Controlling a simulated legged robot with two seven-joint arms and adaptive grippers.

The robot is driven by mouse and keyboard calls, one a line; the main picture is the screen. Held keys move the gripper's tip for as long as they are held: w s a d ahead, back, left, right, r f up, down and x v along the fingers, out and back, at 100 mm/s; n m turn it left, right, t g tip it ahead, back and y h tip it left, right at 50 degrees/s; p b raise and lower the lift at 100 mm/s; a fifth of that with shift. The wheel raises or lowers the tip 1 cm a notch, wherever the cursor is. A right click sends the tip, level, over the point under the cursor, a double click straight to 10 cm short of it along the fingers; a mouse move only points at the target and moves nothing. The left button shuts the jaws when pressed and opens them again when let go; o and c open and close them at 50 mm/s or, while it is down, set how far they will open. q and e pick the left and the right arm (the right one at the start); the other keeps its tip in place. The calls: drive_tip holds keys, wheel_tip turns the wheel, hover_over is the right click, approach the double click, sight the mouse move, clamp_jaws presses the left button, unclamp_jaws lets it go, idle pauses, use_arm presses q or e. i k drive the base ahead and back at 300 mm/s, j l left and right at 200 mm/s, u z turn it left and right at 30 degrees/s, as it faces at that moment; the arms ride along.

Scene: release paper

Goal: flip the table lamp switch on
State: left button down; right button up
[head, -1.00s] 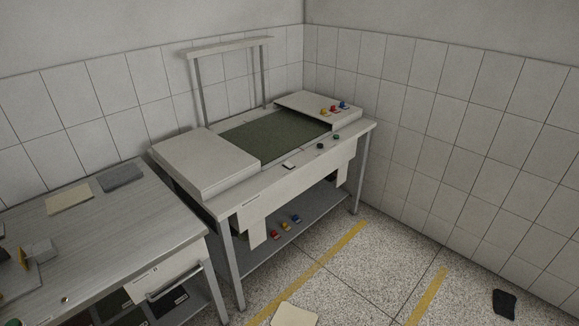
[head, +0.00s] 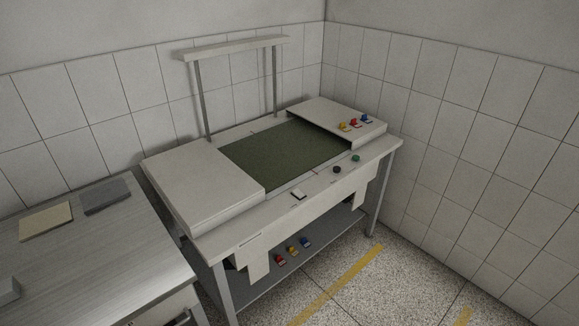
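The work table (head: 225,241) stands against the tiled wall in the corner, with a dark green mat (head: 280,157) set in its top. An overhead lamp bar (head: 232,46) stands on two posts at its back edge. A small pale rocker switch (head: 298,194) sits on the front strip of the table. To its right are a black round knob (head: 337,169) and a green round knob (head: 355,158). The position of the switch is too small to tell. Neither of my grippers is in view.
A grey side table (head: 95,262) stands at the left, with a beige pad (head: 46,221) and a grey pad (head: 106,197) on it. Yellow, red and blue items (head: 356,122) sit on the right box, and similar ones (head: 292,250) on the lower shelf. Floor (head: 415,275) at front right is clear.

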sight(296, 192)
drive_tip(key=i+l, duration=0.15)
drive_tip(key=i, duration=0.35)
drive_tip(key=i+l+u, duration=0.1)
drive_tip(key=i, duration=0.35)
drive_tip(key=i+l+u, duration=0.1)
drive_tip(key=i+l, duration=0.15)
drive_tip(key=i, duration=0.25)
